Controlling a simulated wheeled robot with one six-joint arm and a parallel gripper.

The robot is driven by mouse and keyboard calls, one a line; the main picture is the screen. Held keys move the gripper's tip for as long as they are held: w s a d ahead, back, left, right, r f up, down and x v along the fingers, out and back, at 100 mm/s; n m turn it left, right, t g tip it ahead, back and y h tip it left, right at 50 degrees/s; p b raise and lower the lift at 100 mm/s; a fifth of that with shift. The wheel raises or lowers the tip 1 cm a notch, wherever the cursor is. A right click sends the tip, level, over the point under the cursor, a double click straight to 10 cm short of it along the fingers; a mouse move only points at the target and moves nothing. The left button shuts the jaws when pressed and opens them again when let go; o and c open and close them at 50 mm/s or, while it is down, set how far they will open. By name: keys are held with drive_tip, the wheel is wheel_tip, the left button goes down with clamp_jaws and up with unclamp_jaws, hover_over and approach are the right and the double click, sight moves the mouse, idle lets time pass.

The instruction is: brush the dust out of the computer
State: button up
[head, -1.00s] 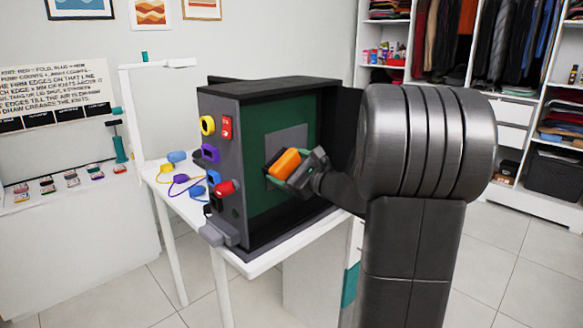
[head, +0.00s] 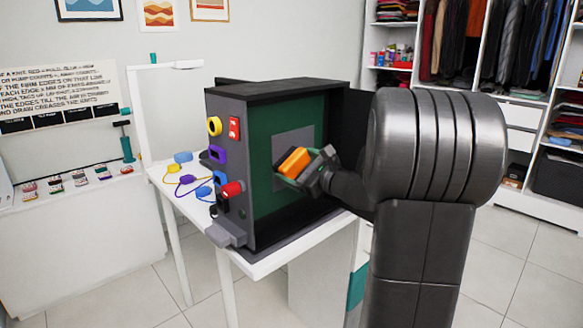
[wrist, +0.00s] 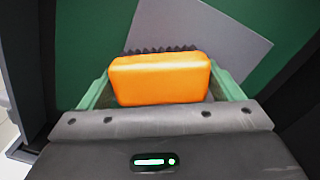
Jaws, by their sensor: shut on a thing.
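The computer (head: 275,90) stands upright on a white table with its side open, showing a green board (head: 313,112) with a grey square plate (head: 291,145). My gripper (head: 303,172) is at the open side, shut on an orange brush (head: 293,161). In the wrist view the orange brush (wrist: 160,78) sits between the green fingers, with dark bristles (wrist: 160,50) beyond it, in front of the grey plate (wrist: 195,35). I cannot tell whether the bristles touch the plate. No dust can be made out.
The computer's front edge carries yellow (head: 214,126), purple (head: 217,154) and red (head: 232,189) plugs and a red switch (head: 234,128). Loose coloured plugs with cables lie on the white table (head: 262,267) to the left. A dark panel (head: 350,115) stands at the right of the opening.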

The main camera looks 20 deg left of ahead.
sight(289, 169)
drive_tip(key=w+d+p, duration=0.2)
drive_tip(key=w+d, duration=0.2)
drive_tip(key=w, duration=0.6)
drive_tip(key=shift+s+a+b, duration=0.7)
drive_tip(key=shift+s+a, duration=0.15)
drive_tip(key=shift+s, duration=1.4)
drive_tip(key=shift+s+a+b, duration=0.7)
drive_tip(key=shift+s+a, duration=0.2)
drive_tip(key=shift+s, duration=1.3)
drive_tip(key=shift+s+a+b, duration=0.7)
drive_tip(key=shift+s+a, duration=0.15)
drive_tip(key=shift+s, duration=1.4)
drive_tip(key=shift+d, duration=0.1)
drive_tip(key=shift+v, duration=2.95)
drive_tip(key=shift+d, duration=0.1)
drive_tip(key=v, duration=0.2)
drive_tip(key=shift+s+d+b, duration=0.15)
drive_tip(key=shift+d+b, duration=0.15)
drive_tip(key=shift+d, duration=0.05)
